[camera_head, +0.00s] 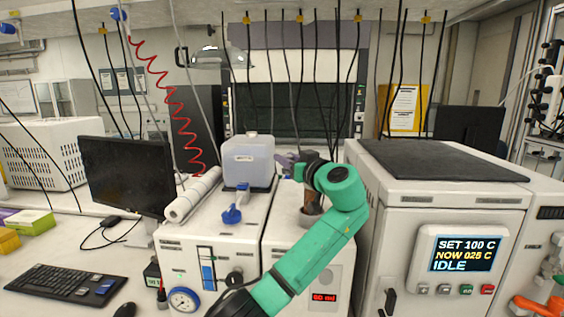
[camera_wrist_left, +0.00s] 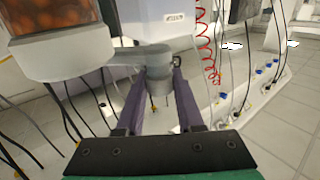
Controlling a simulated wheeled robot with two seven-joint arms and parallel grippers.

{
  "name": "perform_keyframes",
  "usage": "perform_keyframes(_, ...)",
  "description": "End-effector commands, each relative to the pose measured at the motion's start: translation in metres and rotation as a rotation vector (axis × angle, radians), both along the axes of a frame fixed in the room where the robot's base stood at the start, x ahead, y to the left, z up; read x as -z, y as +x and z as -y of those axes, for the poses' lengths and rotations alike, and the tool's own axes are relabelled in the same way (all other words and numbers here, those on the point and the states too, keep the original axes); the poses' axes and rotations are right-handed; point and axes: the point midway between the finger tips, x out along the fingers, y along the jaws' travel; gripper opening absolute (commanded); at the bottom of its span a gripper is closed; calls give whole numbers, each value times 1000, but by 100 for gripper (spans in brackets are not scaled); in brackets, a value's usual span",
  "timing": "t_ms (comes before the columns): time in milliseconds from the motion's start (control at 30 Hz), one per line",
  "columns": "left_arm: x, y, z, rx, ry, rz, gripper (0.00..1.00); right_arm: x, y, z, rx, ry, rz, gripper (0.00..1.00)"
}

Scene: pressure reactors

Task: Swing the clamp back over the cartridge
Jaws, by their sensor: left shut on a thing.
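My left gripper (camera_head: 284,160) has purple fingers and is at the end of the green arm, just above the white machine. In the left wrist view the gripper (camera_wrist_left: 160,92) is shut on the round grey end of the clamp (camera_wrist_left: 153,62). The clamp's grey arm runs left to a grey ring at the amber cartridge (camera_wrist_left: 55,20). The brown cartridge (camera_head: 313,202) also shows in the head view, upright and partly hidden by my wrist. How far the clamp covers the cartridge I cannot tell. My right gripper is not in view.
A translucent tank (camera_head: 248,160) stands left of the gripper, with a blue valve (camera_head: 232,215) below it. A reactor cabinet (camera_head: 460,205) with a display stands close on the right. A monitor (camera_head: 125,175) is at the left. Black cables hang behind.

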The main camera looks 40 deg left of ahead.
Motion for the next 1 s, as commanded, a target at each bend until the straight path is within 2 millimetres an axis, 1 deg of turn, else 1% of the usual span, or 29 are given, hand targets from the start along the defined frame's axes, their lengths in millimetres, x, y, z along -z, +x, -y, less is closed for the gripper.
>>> perform_keyframes(33,-2,0,5,-31,1,0,0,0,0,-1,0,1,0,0)
perform_keyframes(200,-3,-2,14,-130,3,1,0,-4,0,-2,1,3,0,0)
perform_keyframes(400,-3,-3,20,-200,2,2,0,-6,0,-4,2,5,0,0)
perform_keyframes(933,-3,-3,22,-226,3,6,0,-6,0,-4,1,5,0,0)
perform_keyframes(967,-3,-3,22,-226,3,6,44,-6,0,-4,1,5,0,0)
perform_keyframes(1000,-3,-3,22,-226,3,6,59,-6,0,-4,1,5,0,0)
